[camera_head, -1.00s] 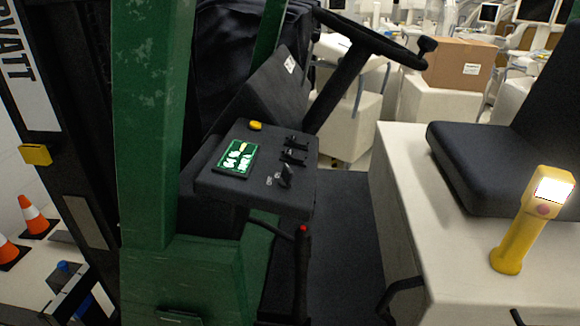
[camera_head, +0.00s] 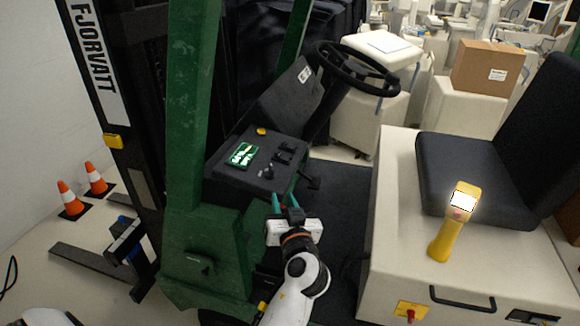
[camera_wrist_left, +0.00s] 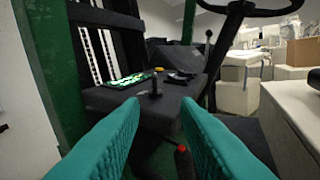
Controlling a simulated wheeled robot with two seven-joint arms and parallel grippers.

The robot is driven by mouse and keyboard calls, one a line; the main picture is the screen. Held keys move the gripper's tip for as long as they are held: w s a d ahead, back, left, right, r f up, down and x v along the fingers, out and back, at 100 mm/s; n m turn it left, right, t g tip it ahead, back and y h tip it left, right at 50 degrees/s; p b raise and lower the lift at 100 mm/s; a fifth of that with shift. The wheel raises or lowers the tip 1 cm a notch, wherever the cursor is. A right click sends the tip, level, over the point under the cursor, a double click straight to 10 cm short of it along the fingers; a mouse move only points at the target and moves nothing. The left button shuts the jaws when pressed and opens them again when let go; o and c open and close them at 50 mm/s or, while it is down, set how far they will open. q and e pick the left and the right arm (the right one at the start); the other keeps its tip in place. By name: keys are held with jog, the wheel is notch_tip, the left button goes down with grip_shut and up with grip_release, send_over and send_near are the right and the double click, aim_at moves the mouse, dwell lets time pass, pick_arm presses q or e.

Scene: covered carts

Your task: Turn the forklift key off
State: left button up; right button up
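The forklift key (camera_head: 267,173) stands up from the dark control panel (camera_head: 236,175), near its front edge and beside a lit green display (camera_head: 242,154). In the left wrist view the key (camera_wrist_left: 155,84) stands just beyond the fingers, between them and touching neither. It looks upright, though its exact turn is too small to tell. My left gripper (camera_head: 285,203) is just in front of the panel, below and to the right of the key. Its teal fingers (camera_wrist_left: 160,108) are open with nothing between them. My right gripper is not in view.
A yellow button (camera_head: 261,131) and small levers (camera_head: 284,152) sit on the panel. The steering wheel (camera_head: 358,68) is behind it. A green post (camera_head: 190,110) rises at left. A red-tipped lever (camera_wrist_left: 183,158) stands low near the right finger.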

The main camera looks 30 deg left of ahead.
aim_at(272, 173)
pick_arm(q)
jog(key=x, duration=0.2)
jog(key=p+x, duration=0.1)
jog(key=x, duration=0.1)
jog(key=r+x, duration=0.1)
jog(key=x, duration=0.1)
jog(key=shift+a+p, duration=0.4)
jog(key=shift+a, duration=0.1)
jog(key=x, duration=0.6)
jog(key=shift+w+f+p, duration=0.1)
jog(key=shift+f+p, duration=0.05)
jog(key=shift+p, duration=0.2)
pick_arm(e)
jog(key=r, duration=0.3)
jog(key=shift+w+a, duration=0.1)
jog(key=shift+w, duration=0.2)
pick_arm(q)
grip_shut()
